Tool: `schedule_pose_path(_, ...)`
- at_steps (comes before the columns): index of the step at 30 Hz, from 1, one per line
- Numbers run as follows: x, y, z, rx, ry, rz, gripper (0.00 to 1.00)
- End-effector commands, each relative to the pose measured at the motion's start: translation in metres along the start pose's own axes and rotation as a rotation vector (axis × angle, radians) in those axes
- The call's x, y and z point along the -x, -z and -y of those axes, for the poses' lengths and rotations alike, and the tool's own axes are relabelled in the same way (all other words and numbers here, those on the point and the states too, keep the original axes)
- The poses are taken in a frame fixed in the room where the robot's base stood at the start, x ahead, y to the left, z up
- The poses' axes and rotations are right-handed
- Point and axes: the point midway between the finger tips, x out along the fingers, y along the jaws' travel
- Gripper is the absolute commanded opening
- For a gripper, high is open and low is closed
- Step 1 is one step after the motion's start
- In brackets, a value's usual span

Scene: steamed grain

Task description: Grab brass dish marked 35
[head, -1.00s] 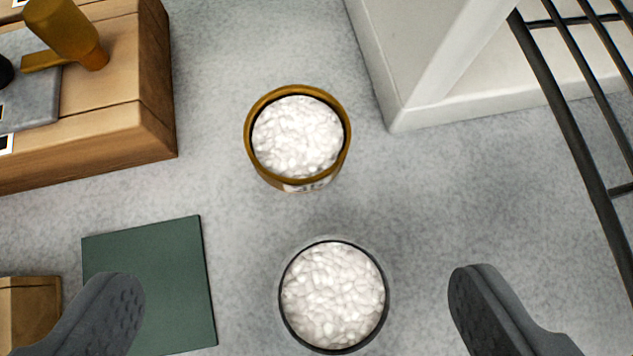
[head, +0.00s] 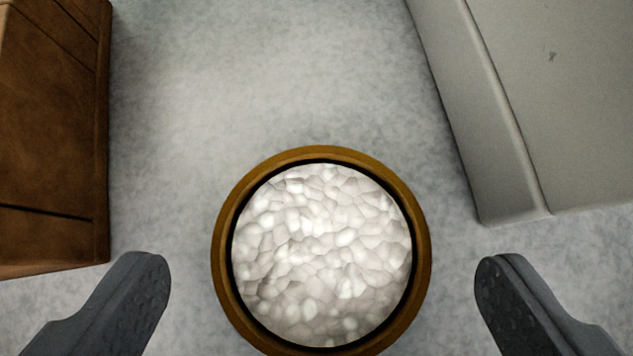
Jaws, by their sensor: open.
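A round brass dish (head: 224,250) filled with white grain (head: 322,255) stands upright on the grey surface, at the lower middle of the head view. Its front edge runs to the bottom of the picture, and its marking is not visible from this angle. My gripper (head: 320,280) is open and empty, with one dark finger on each side of the dish. There is a gap between each finger and the rim. I cannot tell how far the fingertips are above the dish.
A brown wooden block (head: 55,140) stands at the left edge. A pale grey-white box-like body (head: 530,110) stands at the upper right. The grey surface (head: 260,70) between them, beyond the dish, is clear.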

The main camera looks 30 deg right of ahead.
Motion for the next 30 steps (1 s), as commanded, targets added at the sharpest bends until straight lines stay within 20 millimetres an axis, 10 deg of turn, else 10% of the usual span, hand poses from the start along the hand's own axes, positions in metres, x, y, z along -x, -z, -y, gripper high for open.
schedule_pose_path(14, -0.023, 0.002, 0.001, 0.000, 0.002, -0.002, 0.86)
schedule_pose_path(20, -0.023, 0.002, 0.001, 0.000, 0.002, -0.002, 0.39)
schedule_pose_path(30, -0.022, 0.003, 0.001, 0.000, 0.002, -0.002, 0.37)
